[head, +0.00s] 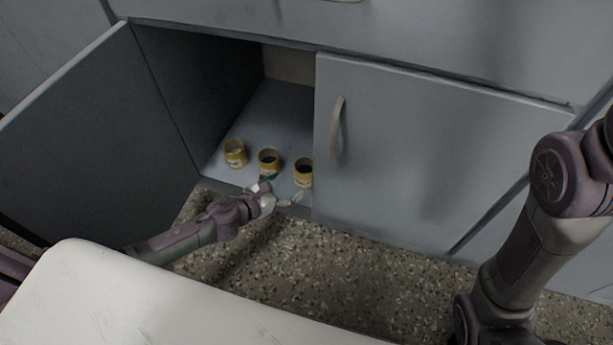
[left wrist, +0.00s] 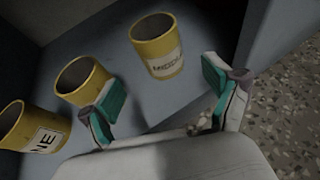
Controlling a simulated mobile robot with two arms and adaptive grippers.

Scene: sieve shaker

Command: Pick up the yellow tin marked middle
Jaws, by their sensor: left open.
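Three yellow tins stand upright in a row near the front of the open cabinet. The tin whose label reads like "MIDD…" (left wrist: 157,55) is the farthest right in the left wrist view. It appears to be the rightmost tin (head: 303,173) in the head view. The central tin (head: 269,163) shows no readable label, and the left tin (head: 235,154) has a label ending "NE" in the left wrist view (left wrist: 32,128). My left gripper (head: 281,192) is open and empty at the cabinet's front edge. In the left wrist view its fingertips (left wrist: 162,92) are short of the marked tin.
The left cabinet door (head: 95,135) stands open. The right door (head: 420,150) is shut, close beside the rightmost tin. Speckled floor (head: 300,265) lies in front. The shelf (head: 275,110) behind the tins is clear. My right arm is at the right.

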